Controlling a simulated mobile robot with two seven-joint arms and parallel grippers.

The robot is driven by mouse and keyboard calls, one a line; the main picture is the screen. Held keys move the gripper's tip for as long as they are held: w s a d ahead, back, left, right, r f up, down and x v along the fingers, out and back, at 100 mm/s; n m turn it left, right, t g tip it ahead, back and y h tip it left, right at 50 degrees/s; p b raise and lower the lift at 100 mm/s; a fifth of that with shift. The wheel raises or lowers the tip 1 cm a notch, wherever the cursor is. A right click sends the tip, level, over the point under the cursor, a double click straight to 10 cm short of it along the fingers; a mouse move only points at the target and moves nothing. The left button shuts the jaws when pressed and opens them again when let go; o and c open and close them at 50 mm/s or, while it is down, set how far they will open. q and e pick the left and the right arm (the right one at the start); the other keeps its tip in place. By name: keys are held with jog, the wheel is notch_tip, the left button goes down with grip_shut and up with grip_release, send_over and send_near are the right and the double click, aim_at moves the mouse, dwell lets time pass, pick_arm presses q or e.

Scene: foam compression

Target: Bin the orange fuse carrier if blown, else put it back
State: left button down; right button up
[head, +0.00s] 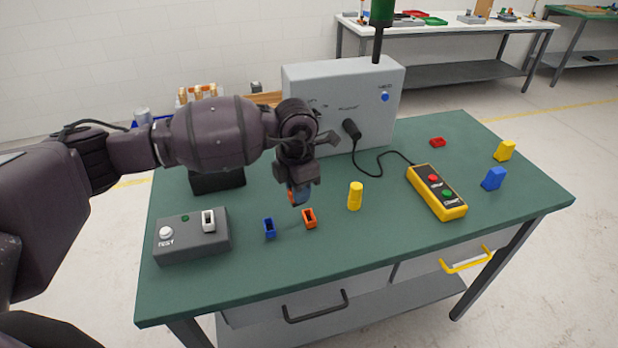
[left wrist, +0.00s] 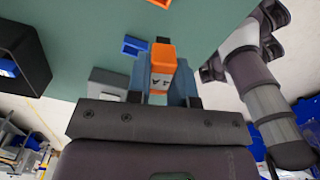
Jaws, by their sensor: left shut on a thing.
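My left gripper (head: 300,194) is above the table, left of the yellow cylinder. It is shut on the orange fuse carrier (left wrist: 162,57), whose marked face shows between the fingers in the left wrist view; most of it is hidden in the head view. The orange socket (head: 309,218) and blue socket (head: 269,228) stand on the table just in front of the gripper. A black bin (head: 218,182) stands behind the tester.
A grey cabinet (head: 345,90) stands at the back, cabled to a yellow pendant (head: 437,192). A yellow cylinder (head: 355,196) stands mid-table. The front right of the table is clear.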

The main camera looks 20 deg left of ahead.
pick_arm(q)
jog(key=n, duration=0.1)
jog(key=w+n, duration=0.1)
jog(key=n, duration=0.1)
jog(key=shift+d+n, duration=0.2)
jog(key=shift+n, duration=0.1)
jog(key=n, duration=0.2)
jog(key=w+n, duration=0.1)
jog(key=n, duration=0.2)
jog(key=shift+d+p, duration=0.2)
jog(key=shift+p, duration=0.1)
jog(key=n, duration=0.2)
jog(key=w+n, duration=0.1)
jog(key=n, duration=0.3)
jog(key=shift+w+d+n, duration=0.15)
jog(key=shift+d+n, duration=0.15)
jog(key=shift+f, duration=0.1)
jog(key=shift+f+b, duration=1.65)
jog(key=shift+f, duration=1.3)
